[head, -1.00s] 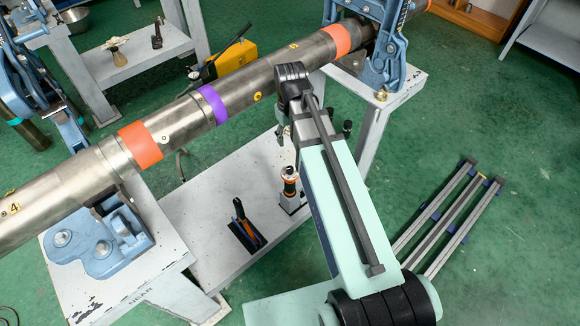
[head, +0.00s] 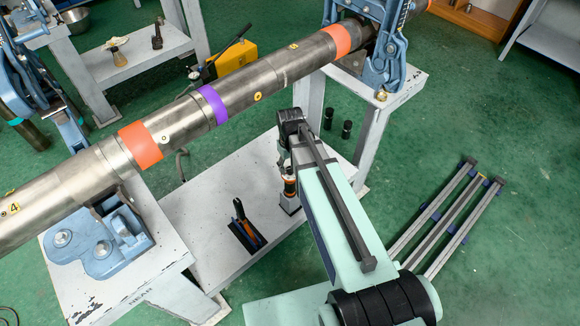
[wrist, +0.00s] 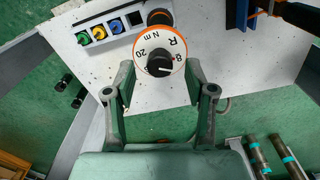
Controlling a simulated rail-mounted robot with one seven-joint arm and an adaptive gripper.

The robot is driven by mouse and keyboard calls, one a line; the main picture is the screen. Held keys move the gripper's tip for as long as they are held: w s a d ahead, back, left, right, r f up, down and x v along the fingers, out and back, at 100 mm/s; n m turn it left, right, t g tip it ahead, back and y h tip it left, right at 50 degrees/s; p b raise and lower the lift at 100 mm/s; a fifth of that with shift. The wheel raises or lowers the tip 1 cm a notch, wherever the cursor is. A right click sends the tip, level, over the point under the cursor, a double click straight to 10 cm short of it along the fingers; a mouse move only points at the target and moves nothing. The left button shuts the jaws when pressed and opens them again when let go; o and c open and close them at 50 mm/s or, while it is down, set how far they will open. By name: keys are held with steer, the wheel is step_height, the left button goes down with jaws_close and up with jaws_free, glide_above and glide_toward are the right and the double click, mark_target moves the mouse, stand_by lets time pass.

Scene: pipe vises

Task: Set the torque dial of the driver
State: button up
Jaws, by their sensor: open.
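The driver (head: 290,188), with black and orange bands, stands upright on the white lower shelf, its upper part hidden by my arm in the head view. In the wrist view its torque dial (wrist: 159,52) faces me: a white disc with an orange rim, the marks 8, 20, "N m" and R, and a black centre knob with a white pointer toward the 8. My gripper (wrist: 159,72) is open, with one finger on each side of the dial and visible gaps to both. In the head view my fingers are mostly hidden by my wrist.
A long steel pipe (head: 180,122) crosses above the shelf (head: 205,205). Black cylinders (head: 347,130) stand beyond.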

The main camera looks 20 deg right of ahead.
steer(key=shift+f, duration=0.65)
jaws_close()
steer(key=shift+n, duration=0.4)
steer(key=n+p, duration=0.1)
steer(key=n, duration=0.4)
steer(key=n+p, duration=0.1)
steer(key=n, duration=0.5)
steer(key=shift+n, duration=0.4)
